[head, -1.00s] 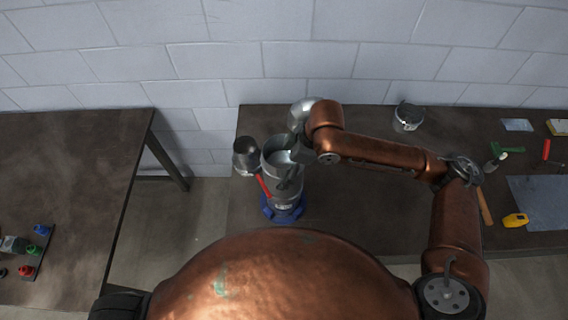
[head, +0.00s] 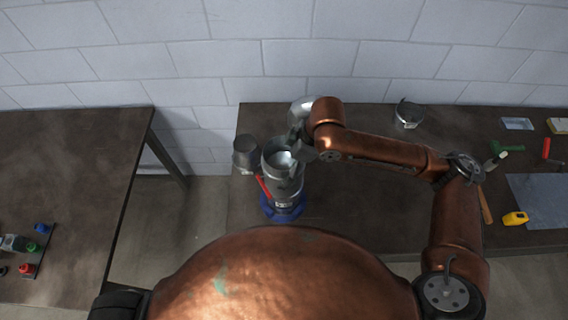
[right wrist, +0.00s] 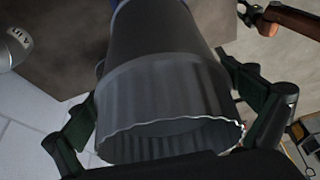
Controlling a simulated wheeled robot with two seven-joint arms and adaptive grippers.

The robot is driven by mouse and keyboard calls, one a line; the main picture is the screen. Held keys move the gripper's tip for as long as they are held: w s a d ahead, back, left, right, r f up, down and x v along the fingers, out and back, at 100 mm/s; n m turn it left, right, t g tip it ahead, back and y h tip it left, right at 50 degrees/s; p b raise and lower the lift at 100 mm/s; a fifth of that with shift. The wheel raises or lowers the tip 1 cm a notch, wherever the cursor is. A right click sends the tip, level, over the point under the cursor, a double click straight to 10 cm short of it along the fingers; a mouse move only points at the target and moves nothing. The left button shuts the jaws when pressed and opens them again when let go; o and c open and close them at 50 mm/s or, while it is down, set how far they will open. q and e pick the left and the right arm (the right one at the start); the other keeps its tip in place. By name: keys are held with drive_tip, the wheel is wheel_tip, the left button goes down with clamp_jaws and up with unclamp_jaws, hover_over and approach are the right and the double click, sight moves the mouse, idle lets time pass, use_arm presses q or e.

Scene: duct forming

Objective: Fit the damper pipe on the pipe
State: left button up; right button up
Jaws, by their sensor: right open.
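An upright grey metal pipe (head: 287,188) stands on a blue base (head: 284,208) near the table's left edge. Its wide open top faces up. My right gripper (head: 295,162) comes down at this top from the right. In the right wrist view, the grey pipe (right wrist: 165,85) with a crimped rim lies between the two fingers of my right gripper (right wrist: 165,105), which are open on either side. I cannot tell where one pipe ends and another begins. A short grey cylinder (head: 408,115) with a dark piece on its rim stands at the back. My left gripper is out of view.
A dark grey rounded object (head: 246,153) stands left of the pipe, with a red bar (head: 264,187) beside it. Tools, including a yellow tape measure (head: 515,218), and a grey sheet (head: 540,205) lie at right. The table's middle is clear. A floor gap separates the left table (head: 75,160).

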drive_tip(key=v, duration=1.1)
drive_tip(key=shift+r, duration=0.35)
